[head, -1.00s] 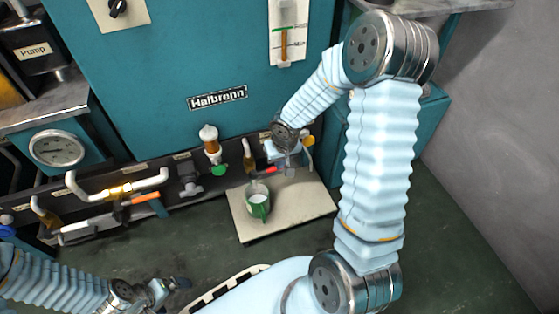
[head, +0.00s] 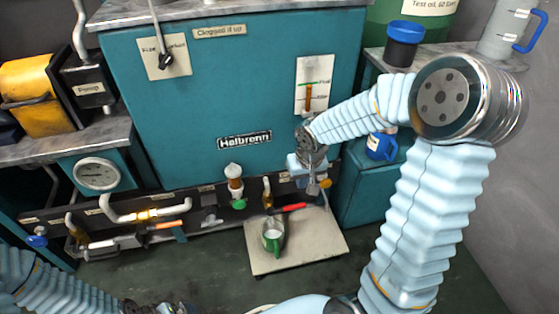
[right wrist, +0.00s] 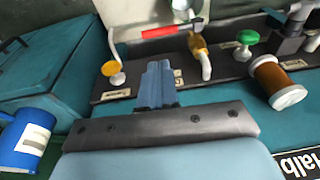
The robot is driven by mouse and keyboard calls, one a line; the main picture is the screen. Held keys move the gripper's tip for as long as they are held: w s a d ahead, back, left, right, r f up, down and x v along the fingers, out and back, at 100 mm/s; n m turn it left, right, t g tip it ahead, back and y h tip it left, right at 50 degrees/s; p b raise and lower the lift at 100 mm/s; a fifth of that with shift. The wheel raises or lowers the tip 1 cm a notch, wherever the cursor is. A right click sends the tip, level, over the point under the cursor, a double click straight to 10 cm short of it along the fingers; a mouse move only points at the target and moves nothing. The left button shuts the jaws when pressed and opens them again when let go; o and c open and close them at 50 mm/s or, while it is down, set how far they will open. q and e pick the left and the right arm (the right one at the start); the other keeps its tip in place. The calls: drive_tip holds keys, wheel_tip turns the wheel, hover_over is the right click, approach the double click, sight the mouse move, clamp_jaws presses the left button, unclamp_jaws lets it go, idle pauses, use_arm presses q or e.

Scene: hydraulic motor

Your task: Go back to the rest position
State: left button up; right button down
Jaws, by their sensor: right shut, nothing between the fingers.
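My right gripper (head: 313,188) is in front of the lower right part of the teal Halbrenn tank (head: 245,100), near the valve row. Its fingers (right wrist: 157,85) are closed together and empty in the right wrist view. It is apart from the green measuring cup (head: 272,237), which stands on the pale tray (head: 325,243) below and to the left. My left gripper (head: 158,308) is at the bottom edge of the head view, mostly cut off, so its jaws cannot be read.
A valve with a red handle (head: 292,207) and one with a yellow knob (head: 325,183) are close to my right gripper. A blue jug (head: 380,146) stands to the right. A dark blue-lidded container (head: 403,42) is on the back right shelf. Dark floor lies open in front.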

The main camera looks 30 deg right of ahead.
drive_tip(key=s+a+f+y+p, duration=0.2)
drive_tip(key=s+a+f, duration=0.4)
drive_tip(key=a, duration=0.4)
drive_tip(key=s+a+f+n+g+y+p, duration=0.1)
drive_tip(key=s+a+f+y+p, duration=0.1)
drive_tip(key=s+a+f+p, duration=0.3)
drive_tip(key=s+a+f, duration=0.1)
drive_tip(key=a+f, duration=0.3)
drive_tip(key=shift+s+a, duration=0.35)
drive_tip(key=shift+s, duration=0.05)
